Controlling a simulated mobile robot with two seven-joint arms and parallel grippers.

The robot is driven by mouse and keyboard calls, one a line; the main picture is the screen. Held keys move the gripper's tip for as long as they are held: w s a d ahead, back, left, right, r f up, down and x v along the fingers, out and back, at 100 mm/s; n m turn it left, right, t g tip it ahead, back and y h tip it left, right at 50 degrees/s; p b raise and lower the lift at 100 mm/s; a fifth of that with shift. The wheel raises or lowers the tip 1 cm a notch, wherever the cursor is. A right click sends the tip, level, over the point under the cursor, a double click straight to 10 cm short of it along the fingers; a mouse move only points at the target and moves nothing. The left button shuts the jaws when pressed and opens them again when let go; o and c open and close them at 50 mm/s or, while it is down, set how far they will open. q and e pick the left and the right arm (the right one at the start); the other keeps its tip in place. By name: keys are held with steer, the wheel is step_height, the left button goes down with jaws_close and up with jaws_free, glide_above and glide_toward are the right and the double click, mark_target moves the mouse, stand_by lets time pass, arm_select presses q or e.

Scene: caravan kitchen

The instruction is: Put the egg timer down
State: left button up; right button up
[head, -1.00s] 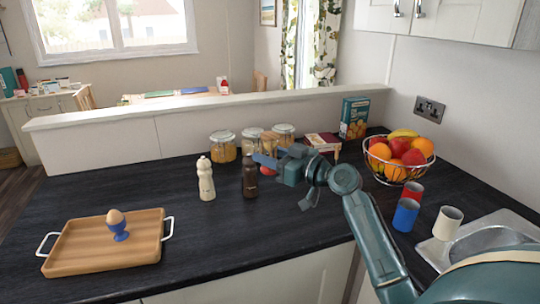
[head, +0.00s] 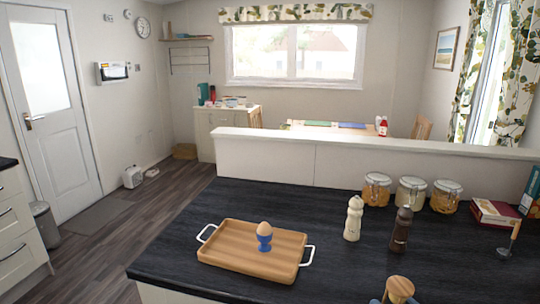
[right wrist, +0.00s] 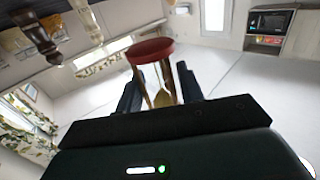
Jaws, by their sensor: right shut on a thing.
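The egg timer (right wrist: 150,52) shows in the right wrist view with a red end disc, wooden posts and a pale glass between them. My right gripper (right wrist: 160,92) is shut on it, with a dark finger on each side of the posts. In the head view the timer's wooden end (head: 400,287) shows at the bottom edge, over the front of the dark worktop (head: 330,240). Bits of my right gripper (head: 394,300) show beneath it; the rest is cut off. I cannot tell how high the timer is above the worktop. My left gripper is not in view.
A wooden tray (head: 232,254) holds an egg in a blue eggcup (head: 264,243). A cream mill (head: 353,218), a dark mill (head: 401,228) and glass jars (head: 411,190) stand behind. A thin wooden stick on a dark base (head: 511,238) stands at right. Worktop between tray and mills is clear.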

steer(key=shift+s+a+f+m+t+h, duration=0.4)
steer(key=shift+s+f+m+h, duration=0.2)
steer(key=shift+m+h, duration=0.6)
steer(key=shift+s+a+f+m+t+h, duration=0.4)
steer(key=shift+s+m+h, duration=0.3)
steer(key=shift+h, duration=0.9)
steer(key=shift+s+a+f+m+t+h, duration=0.35)
steer(key=shift+s+f+m+h, duration=0.45)
steer(key=shift+h, duration=0.6)
steer(key=shift+w+r, duration=0.15)
steer(key=shift+r, duration=0.1)
